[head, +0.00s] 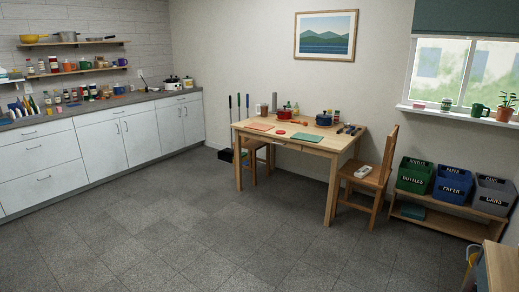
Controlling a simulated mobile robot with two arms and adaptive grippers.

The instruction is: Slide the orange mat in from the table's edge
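The wooden table (283,142) stands against the back wall, right of the middle of the head view. The orange mat (261,127) is small and flat and lies on the tabletop near its left front corner. From this distance I cannot tell whether it hangs over the edge. Neither of my grippers is in view.
A green mat (308,137) lies near the table's front edge. Red and blue pots (324,119) stand further back. A wooden chair (368,177) is at the table's right. Recycling bins (453,184) stand on a low shelf. The floor in front is clear.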

